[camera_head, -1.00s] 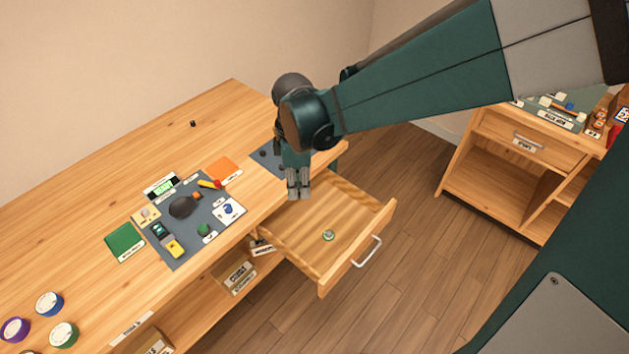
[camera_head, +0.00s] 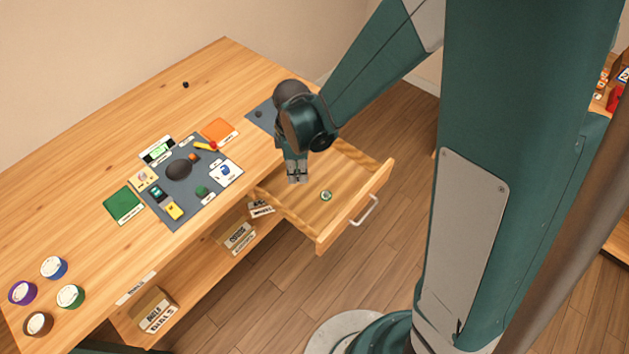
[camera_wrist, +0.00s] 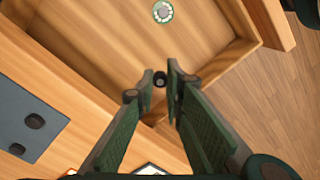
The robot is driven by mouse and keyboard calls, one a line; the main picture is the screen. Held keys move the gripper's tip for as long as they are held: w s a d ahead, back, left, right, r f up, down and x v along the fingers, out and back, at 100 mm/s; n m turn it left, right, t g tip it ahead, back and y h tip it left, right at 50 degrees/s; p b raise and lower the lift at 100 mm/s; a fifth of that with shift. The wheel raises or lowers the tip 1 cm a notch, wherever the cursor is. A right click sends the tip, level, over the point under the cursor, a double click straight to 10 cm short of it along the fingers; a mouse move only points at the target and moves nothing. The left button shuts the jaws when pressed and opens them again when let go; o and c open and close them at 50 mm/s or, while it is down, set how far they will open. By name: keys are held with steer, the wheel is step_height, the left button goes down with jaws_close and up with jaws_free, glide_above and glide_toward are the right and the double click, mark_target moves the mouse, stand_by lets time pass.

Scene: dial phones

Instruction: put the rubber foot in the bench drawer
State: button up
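The bench drawer (camera_head: 352,207) is pulled open; its bare wooden floor also shows in the wrist view (camera_wrist: 110,40). My gripper (camera_head: 297,178) points down over the drawer's inner end, near the bench edge. In the wrist view its fingertips (camera_wrist: 160,78) are closed around a small black round piece, which looks like the rubber foot (camera_wrist: 160,80). The foot is too small to make out in the head view. A round green and white part (camera_head: 326,195) lies on the drawer floor; it also shows in the wrist view (camera_wrist: 162,12).
A grey mat (camera_head: 259,112) with dark pieces lies at the bench edge beside my gripper. Another grey mat (camera_head: 190,208) holds phone parts. A small black object (camera_head: 185,85) sits alone at the back. Several round tubs (camera_head: 70,297) stand front left. Most of the drawer floor is clear.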

steer(key=shift+f, duration=0.15)
steer(key=b, duration=0.2)
glide_above(299, 196)
steer(key=shift+w+f, duration=0.1)
steer(key=shift+f, duration=2.9)
steer(key=shift+f+b, duration=0.45)
steer(key=shift+f, duration=1.4)
steer(key=shift+f, duration=0.15)
steer(key=shift+o, duration=1.2)
steer(key=o, duration=0.4)
steer(key=shift+w+r+p, duration=0.15)
steer(key=shift+r+p, duration=1.45)
steer(key=shift+r, duration=4.6)
